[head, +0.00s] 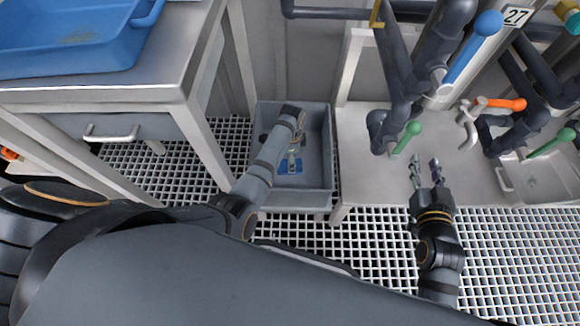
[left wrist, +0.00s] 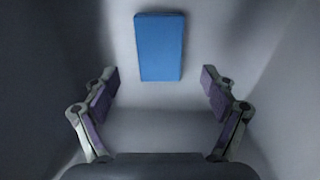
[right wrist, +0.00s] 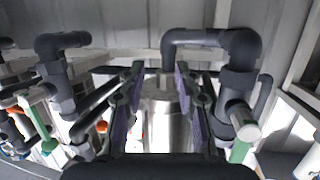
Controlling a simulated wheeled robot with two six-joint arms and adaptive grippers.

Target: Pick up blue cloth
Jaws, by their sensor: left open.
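The blue cloth (left wrist: 160,47) lies flat on the floor of a grey bin, seen as a folded rectangle in the left wrist view. In the head view the cloth (head: 290,167) shows partly, below my left gripper (head: 293,150). My left gripper reaches down into the bin and is open and empty, and in the left wrist view its fingers (left wrist: 160,88) stand wide apart with the cloth just beyond them. My right gripper (head: 425,162) is open and empty in front of the pipes, and its fingers (right wrist: 162,72) stand apart in the right wrist view.
The grey bin (head: 325,190) has upright walls close around my left gripper. A steel table (head: 190,75) with a blue tray (head: 100,68) stands at the left. Dark pipes (head: 398,70) with a green-handled valve (head: 411,130) are near my right gripper. White floor grating (head: 500,240) lies in front.

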